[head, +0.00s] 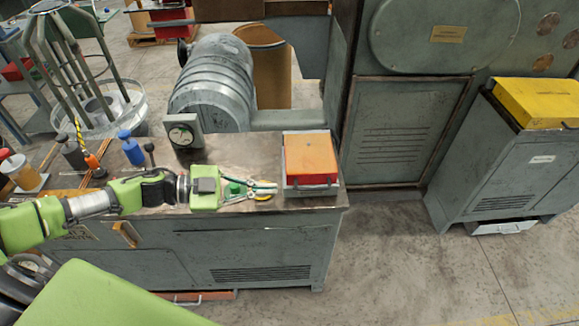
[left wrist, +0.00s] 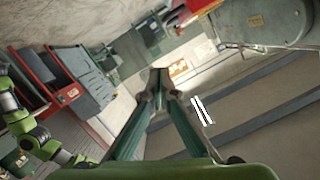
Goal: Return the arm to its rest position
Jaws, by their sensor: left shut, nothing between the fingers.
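My left arm (head: 90,204) reaches in from the left across the front of the grey bench (head: 240,155). My left gripper (head: 272,190) is at the front edge of the bench top, in front and to the left of an orange box in a grey tray (head: 310,155). Its fingers are together with nothing visible between them. In the left wrist view the green fingers (left wrist: 158,84) converge at the tips, also empty. A small yellow thing (head: 264,198) shows by the fingertips; I cannot tell if they touch. My right gripper is not seen.
A dial gauge (head: 184,131), a blue bottle (head: 131,149), a dark bottle (head: 73,153) and an orange-topped bottle (head: 95,165) stand on the bench behind the arm. A yellow-topped grey cabinet (head: 500,165) stands at right. The floor (head: 410,265) between is clear.

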